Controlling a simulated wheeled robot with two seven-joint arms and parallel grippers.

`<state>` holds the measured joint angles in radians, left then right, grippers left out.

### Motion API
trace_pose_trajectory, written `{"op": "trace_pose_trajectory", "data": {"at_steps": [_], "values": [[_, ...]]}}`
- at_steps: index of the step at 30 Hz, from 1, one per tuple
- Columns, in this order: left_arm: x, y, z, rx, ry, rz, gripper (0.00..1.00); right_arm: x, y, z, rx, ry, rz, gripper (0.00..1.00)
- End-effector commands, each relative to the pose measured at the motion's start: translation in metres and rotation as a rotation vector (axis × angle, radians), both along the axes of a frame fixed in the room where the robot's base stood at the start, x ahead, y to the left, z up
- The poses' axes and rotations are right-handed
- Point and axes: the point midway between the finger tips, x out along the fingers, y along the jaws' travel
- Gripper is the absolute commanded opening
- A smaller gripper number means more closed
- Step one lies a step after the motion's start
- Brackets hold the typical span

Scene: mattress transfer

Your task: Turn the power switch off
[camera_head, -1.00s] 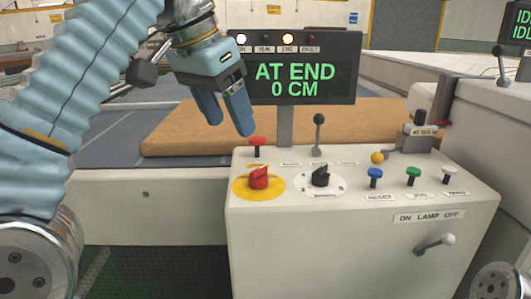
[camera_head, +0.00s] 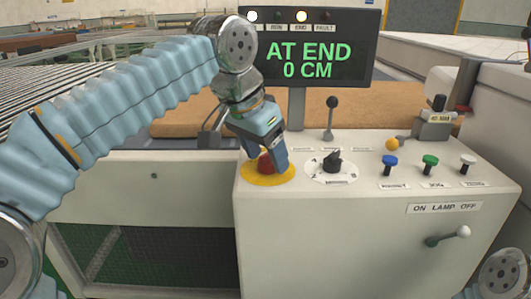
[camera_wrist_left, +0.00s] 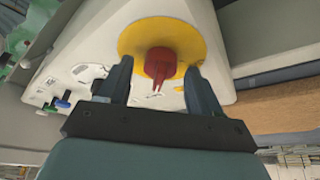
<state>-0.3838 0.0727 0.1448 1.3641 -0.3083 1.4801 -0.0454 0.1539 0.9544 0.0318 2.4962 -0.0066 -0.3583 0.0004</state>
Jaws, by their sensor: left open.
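The red rotary switch (camera_head: 265,163) sits on a yellow disc (camera_head: 256,180) at the left of the white control box. My left gripper (camera_head: 264,160) is open and points down right at the switch, partly covering it in the head view. In the left wrist view the red knob (camera_wrist_left: 159,66) stands on its yellow disc (camera_wrist_left: 135,38) between and just beyond my two open fingertips (camera_wrist_left: 160,80). I cannot tell whether a finger touches it. My right gripper is not in view.
A black selector knob (camera_head: 332,161) is just right of the switch. A black-topped lever (camera_head: 331,118), blue button (camera_head: 390,162), green button (camera_head: 430,161) and white button (camera_head: 467,162) stand on the box. The display (camera_head: 310,52) reads AT END, 0 CM. A lamp lever (camera_head: 448,236) is on the front.

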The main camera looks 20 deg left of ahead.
Motion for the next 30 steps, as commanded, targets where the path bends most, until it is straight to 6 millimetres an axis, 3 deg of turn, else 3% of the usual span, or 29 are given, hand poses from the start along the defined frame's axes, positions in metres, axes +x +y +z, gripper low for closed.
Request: {"op": "trace_pose_trajectory", "data": {"at_steps": [10,21,30], "values": [[0.0015,-0.0007,-0.0044,0.0,0.0,0.0,0.64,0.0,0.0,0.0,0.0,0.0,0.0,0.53],[0.0014,-0.0008,-0.0041,0.0,0.0,0.0,0.1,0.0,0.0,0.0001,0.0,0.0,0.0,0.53],[0.0011,-0.0014,-0.0039,-0.001,0.0,0.041,0.1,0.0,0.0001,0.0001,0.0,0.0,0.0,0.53]]}}
